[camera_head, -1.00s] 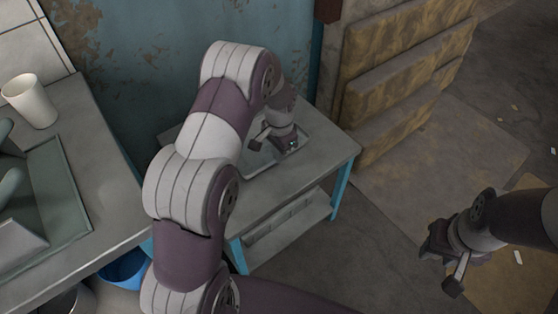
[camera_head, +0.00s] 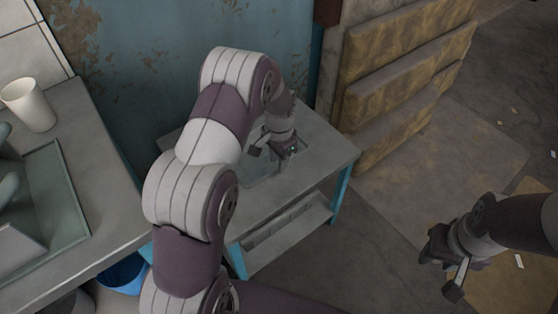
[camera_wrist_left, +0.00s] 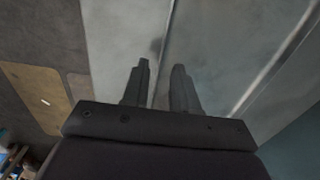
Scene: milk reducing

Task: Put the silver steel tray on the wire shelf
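The silver steel tray (camera_head: 263,172) lies on the small table with blue legs, partly hidden by my left arm. My left gripper (camera_head: 291,151) is low over the tray, near its right side. In the left wrist view, its two fingers (camera_wrist_left: 160,68) point forward with a gap between them. An edge of the tray (camera_wrist_left: 215,50) runs through that gap; I cannot tell whether the fingers touch it. My right gripper (camera_head: 433,246) hangs over the floor at the right, away from the tray; its fingers are too dark to judge. I cannot make out a wire shelf clearly.
The small table (camera_head: 325,160) has a lower shelf (camera_head: 290,232) with a slatted part. A counter (camera_head: 90,150) at the left holds a white cup (camera_head: 28,104) and a sink. A blue bucket (camera_head: 122,272) stands below it. Stacked yellowish panels (camera_head: 400,60) stand behind the table.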

